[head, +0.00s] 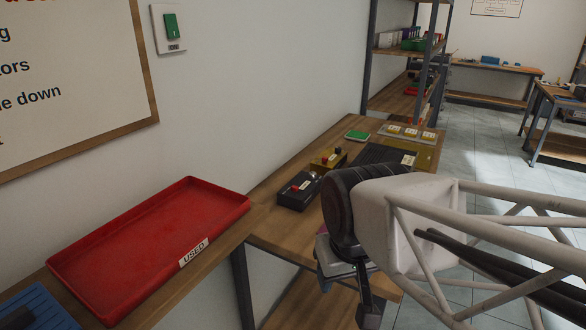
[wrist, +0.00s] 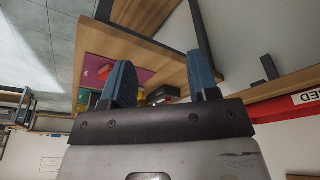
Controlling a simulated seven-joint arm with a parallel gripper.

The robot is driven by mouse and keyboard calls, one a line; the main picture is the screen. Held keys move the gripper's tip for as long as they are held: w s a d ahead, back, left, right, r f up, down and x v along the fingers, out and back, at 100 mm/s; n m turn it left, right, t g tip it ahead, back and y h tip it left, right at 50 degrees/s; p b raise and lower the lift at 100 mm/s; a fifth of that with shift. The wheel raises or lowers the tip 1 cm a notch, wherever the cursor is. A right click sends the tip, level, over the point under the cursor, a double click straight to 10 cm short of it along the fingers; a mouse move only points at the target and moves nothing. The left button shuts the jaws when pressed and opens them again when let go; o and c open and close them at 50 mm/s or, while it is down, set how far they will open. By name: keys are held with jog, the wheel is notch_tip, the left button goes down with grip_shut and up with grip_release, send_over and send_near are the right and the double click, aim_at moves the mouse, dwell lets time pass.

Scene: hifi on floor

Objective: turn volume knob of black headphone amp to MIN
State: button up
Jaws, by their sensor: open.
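A black box (head: 297,192), which looks like the headphone amp, sits on the wooden bench near its left edge. It has a red part and a white label on top, and a silvery part at its back right corner. The knob's setting is too small to read. In the wrist view, a dark box with red and white on it (wrist: 163,93) shows between the fingers, small and distant; it appears to be the same box. My gripper (wrist: 160,62) is open, its two blue-grey fingers apart with nothing between them. In the head view my arm hides the bench's near right part.
A yellow box (head: 328,158) with red and black knobs stands just behind the black box. A dark flat panel (head: 384,157), a green item (head: 357,135) and a tray with white pieces (head: 408,131) lie farther back. A red USED tray (head: 150,245) is at left.

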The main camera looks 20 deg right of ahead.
jog(key=shift+w, duration=0.1)
jog(key=w+d+r+m, duration=0.2)
jog(key=w+r+m, duration=0.2)
jog(key=w, duration=0.9)
jog(key=m+g, duration=0.3)
jog(key=m, duration=0.7)
send_over(313, 173)
notch_tip(313, 173, down, 8)
jog(key=shift+w+f, duration=0.1)
jog(key=shift+f, duration=0.1)
jog(key=shift+f, duration=3.9)
jog(key=shift+c, duration=0.4)
